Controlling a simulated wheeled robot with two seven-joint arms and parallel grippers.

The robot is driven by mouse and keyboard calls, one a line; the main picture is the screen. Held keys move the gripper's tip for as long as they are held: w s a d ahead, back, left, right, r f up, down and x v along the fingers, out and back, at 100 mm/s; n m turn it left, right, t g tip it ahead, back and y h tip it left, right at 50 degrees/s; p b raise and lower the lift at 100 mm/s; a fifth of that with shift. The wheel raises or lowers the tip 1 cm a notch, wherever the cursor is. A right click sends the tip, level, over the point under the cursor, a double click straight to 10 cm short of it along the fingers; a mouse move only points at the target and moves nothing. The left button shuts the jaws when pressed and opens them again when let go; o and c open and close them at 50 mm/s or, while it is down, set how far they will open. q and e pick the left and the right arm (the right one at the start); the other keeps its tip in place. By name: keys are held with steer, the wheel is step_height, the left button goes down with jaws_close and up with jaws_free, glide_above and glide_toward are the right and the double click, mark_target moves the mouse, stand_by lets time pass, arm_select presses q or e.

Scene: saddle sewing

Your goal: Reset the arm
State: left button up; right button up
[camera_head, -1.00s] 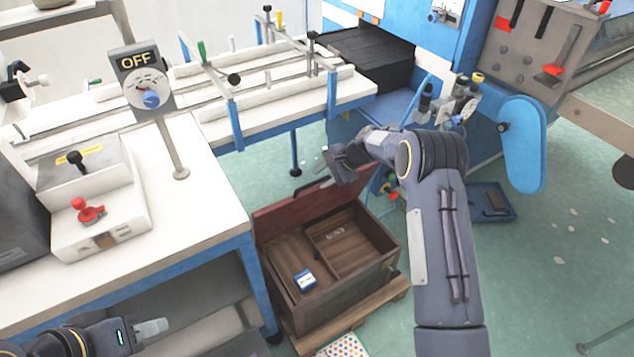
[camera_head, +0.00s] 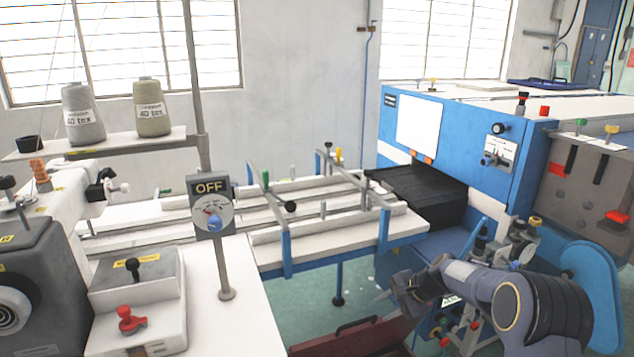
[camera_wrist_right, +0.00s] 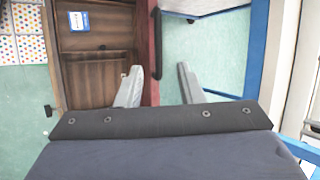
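My right arm comes in from the lower right in the head view. Its gripper (camera_head: 384,297) hangs in the air in front of the blue machine, above the red-brown lid (camera_head: 355,337) of a chest. In the right wrist view the two fingers of the right gripper (camera_wrist_right: 160,85) stand apart with nothing between them. The open wooden chest (camera_wrist_right: 95,72) lies below them, with a small blue and white box (camera_wrist_right: 79,21) inside. My left gripper is not in view.
A white worktable (camera_head: 245,320) with an OFF sign (camera_head: 209,187) stands at the left. A railed white feed table (camera_head: 350,235) runs to the blue machine (camera_head: 455,140). Two thread cones (camera_head: 153,108) stand on a shelf. Green floor shows below the rails.

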steer(key=s+d+r+n, duration=0.1)
steer(key=s+r+n, duration=0.2)
steer(key=s+r, duration=0.65)
steer(key=s+d+r+n, duration=0.1)
steer(key=s+r+n, duration=0.1)
steer(key=s+r, duration=0.75)
steer(key=s+a+f+n+h, duration=0.1)
steer(key=s+f+n, duration=0.1)
steer(key=s, duration=0.9)
steer(key=s+a+f+n+t+h+p, duration=0.1)
steer(key=s+f+n, duration=0.2)
steer(key=s, duration=0.8)
steer(key=shift+s+f+n+h, duration=0.25)
steer(key=shift+s+n+h, duration=0.05)
steer(key=shift+s, duration=0.05)
